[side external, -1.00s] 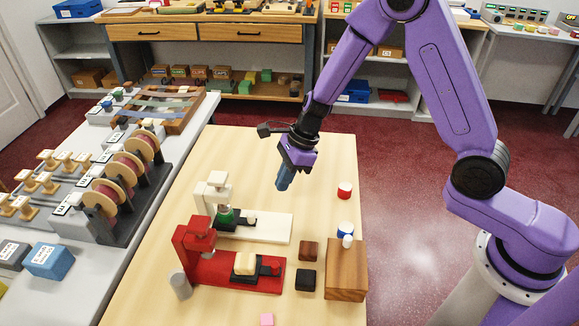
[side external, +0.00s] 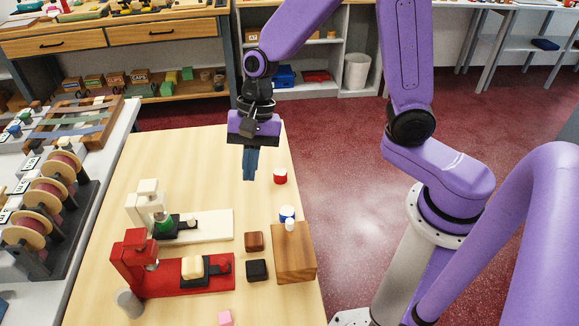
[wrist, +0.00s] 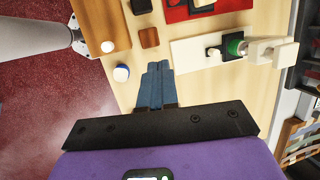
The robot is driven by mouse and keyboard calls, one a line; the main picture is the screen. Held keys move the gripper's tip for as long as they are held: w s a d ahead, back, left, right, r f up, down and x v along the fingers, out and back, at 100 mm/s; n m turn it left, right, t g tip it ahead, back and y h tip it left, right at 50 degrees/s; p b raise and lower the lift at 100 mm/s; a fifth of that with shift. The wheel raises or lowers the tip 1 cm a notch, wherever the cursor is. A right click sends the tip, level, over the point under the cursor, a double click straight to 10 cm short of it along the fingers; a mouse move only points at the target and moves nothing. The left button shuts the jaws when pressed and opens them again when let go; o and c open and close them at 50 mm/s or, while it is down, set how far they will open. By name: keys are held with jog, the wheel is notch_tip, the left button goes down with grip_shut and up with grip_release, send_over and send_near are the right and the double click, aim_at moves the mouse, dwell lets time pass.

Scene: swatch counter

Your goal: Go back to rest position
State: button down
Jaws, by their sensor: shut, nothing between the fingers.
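My gripper (side external: 250,172) is shut and empty, pointing down above the back part of the wooden table (side external: 180,160). Its blue fingers lie together in the wrist view (wrist: 155,75). In the side view a red-and-white round piece (side external: 280,177) stands to the right of the fingertips, apart from them. A white press (side external: 205,227) holding a green piece (side external: 164,225) and a red press (side external: 140,258) with a cream block (side external: 193,267) stand nearer the front of the table.
A brown block (side external: 254,241) and a black block (side external: 257,270) lie beside a wooden box (side external: 293,262). A blue-and-white round piece (side external: 287,214) stands behind the box. A pink block (side external: 225,318) is at the front. Spools (side external: 48,198) stand on the left counter. The table's back is clear.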

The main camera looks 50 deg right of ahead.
jog(key=s+d+r+n+h, duration=0.1)
jog(key=s+d+r+n, duration=0.1)
jog(key=s+d+n, duration=0.4)
jog(key=s+d+r+n+h, duration=0.2)
jog(key=s+d+n, duration=0.3)
jog(key=s+n, duration=0.8)
jog(key=r+n, duration=0.1)
jog(key=n, duration=0.1)
jog(key=shift+d+n+t, duration=0.3)
jog(key=shift+d+t, duration=0.05)
jog(key=shift+t, duration=0.05)
